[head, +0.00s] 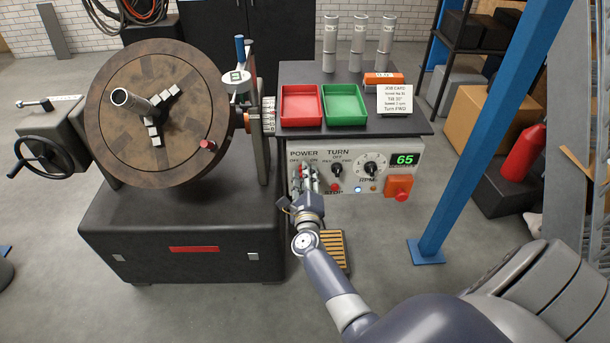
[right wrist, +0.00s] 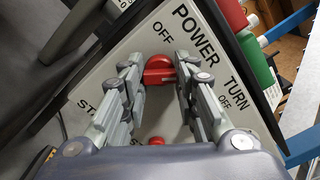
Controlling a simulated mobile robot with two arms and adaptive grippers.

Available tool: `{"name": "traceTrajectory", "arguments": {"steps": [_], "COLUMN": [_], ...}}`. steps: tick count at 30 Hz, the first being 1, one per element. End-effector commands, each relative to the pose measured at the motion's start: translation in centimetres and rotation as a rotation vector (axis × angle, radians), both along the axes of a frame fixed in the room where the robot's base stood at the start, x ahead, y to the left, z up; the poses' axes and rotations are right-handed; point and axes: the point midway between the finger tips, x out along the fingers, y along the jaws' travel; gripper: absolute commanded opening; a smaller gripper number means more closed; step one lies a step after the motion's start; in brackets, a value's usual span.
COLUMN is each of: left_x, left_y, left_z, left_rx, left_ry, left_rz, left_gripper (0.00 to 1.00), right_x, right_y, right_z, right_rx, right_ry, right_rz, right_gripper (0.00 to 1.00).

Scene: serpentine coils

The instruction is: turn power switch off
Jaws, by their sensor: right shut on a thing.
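The power switch is a red lever (right wrist: 158,70) on the light grey control panel (right wrist: 117,82), below the printed words POWER and OFF. In the right wrist view it sits between my right fingertips (right wrist: 160,75), which are closed on it. I cannot tell which setting the lever is at. My left gripper is not in view.
Right of the gripper are the TURN knob (head: 335,187), RPM dial (head: 370,170), green display reading 65 (head: 404,159) and red stop button (head: 398,188). Above are a red tray (head: 301,123) and a green tray (head: 343,122). A round-table machine (head: 110,85) stands left; a blue post (head: 477,160) stands right.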

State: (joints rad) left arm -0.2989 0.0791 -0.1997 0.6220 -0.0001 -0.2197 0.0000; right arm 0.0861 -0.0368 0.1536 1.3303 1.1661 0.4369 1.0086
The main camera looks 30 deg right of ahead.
Motion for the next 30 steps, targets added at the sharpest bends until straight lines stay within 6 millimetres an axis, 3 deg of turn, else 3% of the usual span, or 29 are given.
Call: {"name": "traceTrajectory", "arguments": {"steps": [30], "left_x": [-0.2], "left_y": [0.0], "left_z": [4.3], "left_rx": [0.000], "left_ry": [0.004], "left_rz": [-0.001], "left_gripper": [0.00], "right_x": [0.0], "right_y": [0.1], "right_z": [0.3], "right_rx": [-0.810], "right_ry": [0.498], "right_rz": [0.001], "right_gripper": [0.04]}}
